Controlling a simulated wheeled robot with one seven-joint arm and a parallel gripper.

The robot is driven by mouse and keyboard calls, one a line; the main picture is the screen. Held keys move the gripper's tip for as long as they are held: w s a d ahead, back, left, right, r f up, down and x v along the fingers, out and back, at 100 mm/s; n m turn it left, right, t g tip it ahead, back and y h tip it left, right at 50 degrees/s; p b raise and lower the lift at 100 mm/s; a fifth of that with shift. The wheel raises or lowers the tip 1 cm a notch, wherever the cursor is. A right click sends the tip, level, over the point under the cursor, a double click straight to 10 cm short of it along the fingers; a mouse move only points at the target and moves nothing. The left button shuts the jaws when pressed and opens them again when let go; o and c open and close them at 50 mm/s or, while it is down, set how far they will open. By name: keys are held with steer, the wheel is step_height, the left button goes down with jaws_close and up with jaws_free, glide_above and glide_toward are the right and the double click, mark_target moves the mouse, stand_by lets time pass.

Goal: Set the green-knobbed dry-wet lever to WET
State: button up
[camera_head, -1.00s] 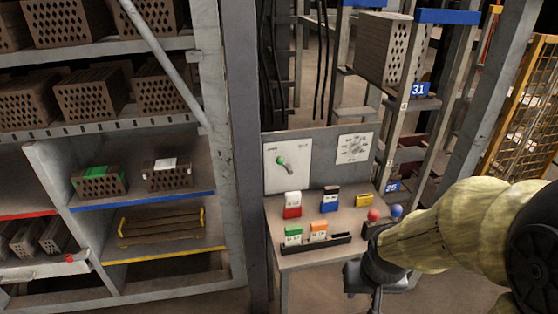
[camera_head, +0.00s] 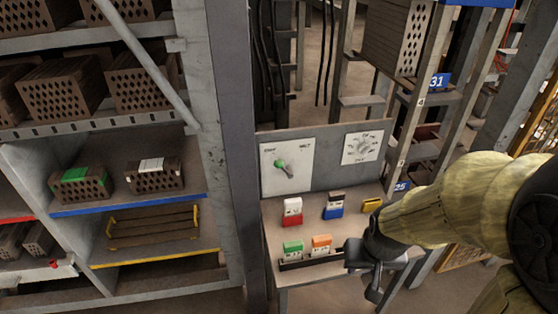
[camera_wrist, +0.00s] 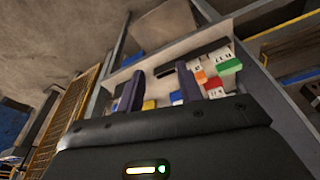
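The lever with its green knob (camera_head: 280,163) is on a white plate (camera_head: 302,177) fixed to the grey back panel of a small bench. Its knob tilts up and left of the pivot, toward the left label, which seems to read DRY; the right label seems to read WET. My gripper (camera_head: 366,272) is at the bench's front right edge, lower than the lever and well apart from it. In the wrist view my gripper (camera_wrist: 159,70) has two dark fingers spread apart with nothing between them. The lever is not seen in the wrist view.
A dial plate (camera_head: 363,147) is right of the lever. Red-white (camera_head: 292,212), blue (camera_head: 333,206), yellow (camera_head: 371,205), green (camera_head: 292,248) and orange (camera_head: 321,245) blocks stand on the bench (camera_head: 273,220). A grey post (camera_head: 234,160) and brick shelves are left. Space before the lever plate looks clear.

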steer(key=shift+o, duration=0.6)
steer(key=shift+s, duration=0.1)
steer(key=shift+o, duration=0.9)
steer(key=shift+w, duration=0.2)
steer(key=w+a+f+n+t+y+b, duration=0.1)
steer(key=w+a+f+t+b, duration=0.2)
steer(key=w+a+t, duration=1.2)
steer(key=w+a+b, duration=0.1)
steer(key=w+a, duration=0.3)
steer(key=w, duration=0.1)
steer(key=shift+a+y, duration=0.3)
steer(key=shift+a, duration=0.1)
steer(key=shift+w, duration=0.1)
